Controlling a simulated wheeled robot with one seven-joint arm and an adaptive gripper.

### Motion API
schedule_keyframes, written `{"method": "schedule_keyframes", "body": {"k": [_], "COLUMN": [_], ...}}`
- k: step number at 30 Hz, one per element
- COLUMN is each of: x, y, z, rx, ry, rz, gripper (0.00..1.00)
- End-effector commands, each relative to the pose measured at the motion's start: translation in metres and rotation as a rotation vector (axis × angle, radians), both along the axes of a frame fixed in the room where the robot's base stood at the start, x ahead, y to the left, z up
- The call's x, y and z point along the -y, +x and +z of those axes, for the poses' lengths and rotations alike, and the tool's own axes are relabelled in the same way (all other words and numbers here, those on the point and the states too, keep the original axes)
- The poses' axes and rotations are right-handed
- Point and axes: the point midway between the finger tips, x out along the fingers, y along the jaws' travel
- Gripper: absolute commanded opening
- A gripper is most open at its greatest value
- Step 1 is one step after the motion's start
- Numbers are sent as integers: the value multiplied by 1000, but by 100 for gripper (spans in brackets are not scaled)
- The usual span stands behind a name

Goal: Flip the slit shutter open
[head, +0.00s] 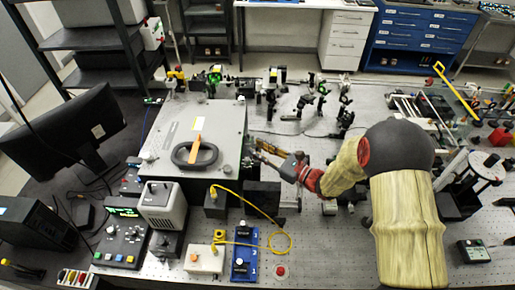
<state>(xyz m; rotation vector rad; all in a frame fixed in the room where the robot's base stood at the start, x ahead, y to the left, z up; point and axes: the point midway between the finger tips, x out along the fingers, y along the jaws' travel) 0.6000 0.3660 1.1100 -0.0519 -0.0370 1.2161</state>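The large grey spectrometer box (222,125) stands left of centre in the head view. A black oval ring (181,155) with an orange strip across it lies on its lid. My gripper (258,152) reaches in from the right, close to the box's right side. Small dark parts (247,165) sit on that side by the fingertips. I cannot make out the slit shutter or its position there. The fingers are too small to tell whether they are open or shut, or whether they touch anything.
Several optics mounts (308,101) stand behind my arm. A black block (262,196) lies just in front of the gripper, with a yellow cable (289,241) looped nearby. A monitor (68,135) and a control box (122,240) are at left. The front bench, right of centre, has free room.

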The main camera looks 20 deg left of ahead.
Motion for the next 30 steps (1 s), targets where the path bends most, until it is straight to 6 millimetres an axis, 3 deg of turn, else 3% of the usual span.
{"method": "schedule_keyframes", "body": {"k": [12, 25, 30], "x": [-9, -9, -9], "y": [3, 3, 3], "z": [-1, -1, -1], "rx": [-1, -1, -1], "ry": [-1, -1, -1], "rz": [-1, 0, 0], "gripper": [25, 0, 0]}}
